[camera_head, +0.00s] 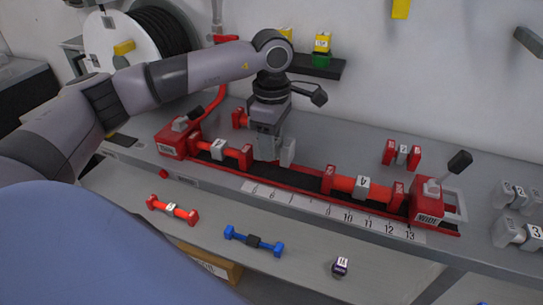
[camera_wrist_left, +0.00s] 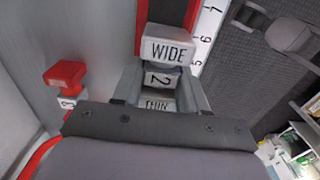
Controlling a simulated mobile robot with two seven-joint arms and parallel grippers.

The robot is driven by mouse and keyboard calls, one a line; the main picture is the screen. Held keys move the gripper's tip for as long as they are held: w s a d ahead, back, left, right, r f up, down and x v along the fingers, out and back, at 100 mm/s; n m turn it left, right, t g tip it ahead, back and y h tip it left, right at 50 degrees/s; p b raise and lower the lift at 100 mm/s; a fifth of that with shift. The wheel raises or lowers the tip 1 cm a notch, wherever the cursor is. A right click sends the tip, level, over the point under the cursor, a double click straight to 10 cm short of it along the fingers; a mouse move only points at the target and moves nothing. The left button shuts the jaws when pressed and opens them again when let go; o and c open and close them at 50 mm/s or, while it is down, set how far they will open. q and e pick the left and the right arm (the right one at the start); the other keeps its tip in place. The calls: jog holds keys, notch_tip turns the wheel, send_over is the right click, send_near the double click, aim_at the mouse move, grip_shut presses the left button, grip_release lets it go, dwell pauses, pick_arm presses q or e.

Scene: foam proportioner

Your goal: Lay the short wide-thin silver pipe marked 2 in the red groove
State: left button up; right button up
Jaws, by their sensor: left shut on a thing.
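The silver pipe (camera_wrist_left: 168,50) is marked WIDE, 2 and THIN in the left wrist view. My left gripper (camera_wrist_left: 160,82) is shut around its middle, at the 2. In the head view the gripper (camera_head: 267,148) points down over the red groove (camera_head: 300,181), and a grey end of the pipe (camera_head: 288,152) shows beside it. The groove holds a red-ended pipe (camera_head: 218,150) on the left and an orange pipe marked 4 (camera_head: 345,184) on the right. The gripper is above the gap between them. I cannot tell whether the pipe touches the groove floor. My right gripper is not in view.
A ruler strip (camera_head: 330,210) runs along the groove's front. Red clamps (camera_head: 174,141) and (camera_head: 427,203) stand at its ends. A red pipe (camera_head: 172,210), a blue pipe (camera_head: 253,241) and a dark piece (camera_head: 340,266) lie on the lower shelf. Silver pieces (camera_head: 515,233) stand at right.

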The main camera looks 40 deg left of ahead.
pick_arm(q)
jog(key=shift+f, duration=2.2)
jog(key=shift+f, duration=0.1)
jog(key=o, duration=1.2)
jog(key=shift+c, duration=0.2)
notch_tip(320, 180, up, 12)
jog(key=shift+r+b, duration=0.15)
jog(key=shift+b, duration=0.15)
